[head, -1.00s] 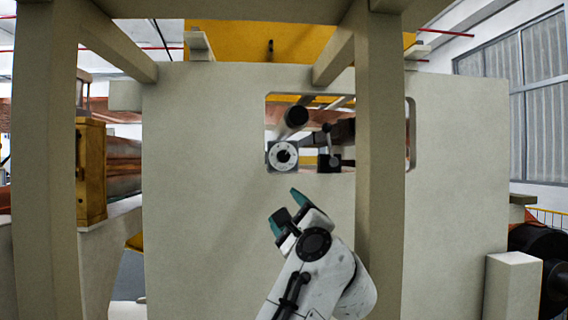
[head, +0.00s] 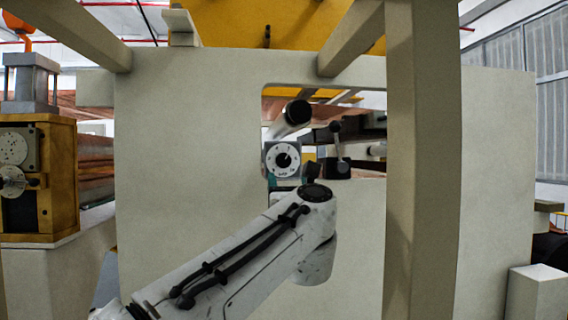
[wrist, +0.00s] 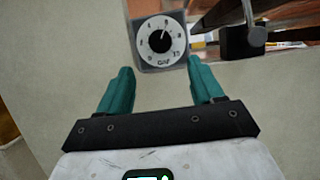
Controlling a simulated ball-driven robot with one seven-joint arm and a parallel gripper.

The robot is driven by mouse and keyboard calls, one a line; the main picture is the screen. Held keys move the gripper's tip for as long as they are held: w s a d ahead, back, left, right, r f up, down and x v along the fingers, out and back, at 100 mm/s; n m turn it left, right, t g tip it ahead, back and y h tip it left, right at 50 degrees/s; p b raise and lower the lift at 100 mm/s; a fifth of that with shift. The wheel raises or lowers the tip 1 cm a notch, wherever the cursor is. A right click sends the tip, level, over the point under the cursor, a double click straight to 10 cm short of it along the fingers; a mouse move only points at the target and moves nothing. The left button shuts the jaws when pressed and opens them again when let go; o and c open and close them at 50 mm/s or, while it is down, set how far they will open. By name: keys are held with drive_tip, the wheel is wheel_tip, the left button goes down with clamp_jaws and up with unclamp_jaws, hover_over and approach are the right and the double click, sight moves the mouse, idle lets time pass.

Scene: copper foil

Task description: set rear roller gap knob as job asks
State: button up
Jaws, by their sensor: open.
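The gap knob (head: 283,159) is a black knob on a round white dial with a dark square backing, at the lower left of the window in the panel. In the wrist view the knob (wrist: 160,41) is ahead of my gripper, and its dial carries numbers and the word GAP. A white mark on the knob points up and slightly right. My gripper (wrist: 153,85) has two teal fingers, spread apart and empty, just short of the dial. In the head view my arm hides most of the gripper.
The pale panel (head: 190,150) surrounds the window. A black lever clamp (head: 338,150) sits close right of the dial, and shows in the wrist view (wrist: 242,40). A thick post (head: 425,180) stands right of my arm. A yellow housing (head: 55,180) with dials stands left.

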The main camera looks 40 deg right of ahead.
sight(284, 163)
drive_tip(key=p+x, duration=0.2)
drive_tip(key=x, duration=0.6)
drive_tip(key=shift+w+d+r+p, duration=0.1)
drive_tip(key=shift+w+d+p, duration=0.1)
drive_tip(key=shift+w+p, duration=0.15)
drive_tip(key=c, duration=1.1)
drive_tip(key=shift+o, duration=0.2)
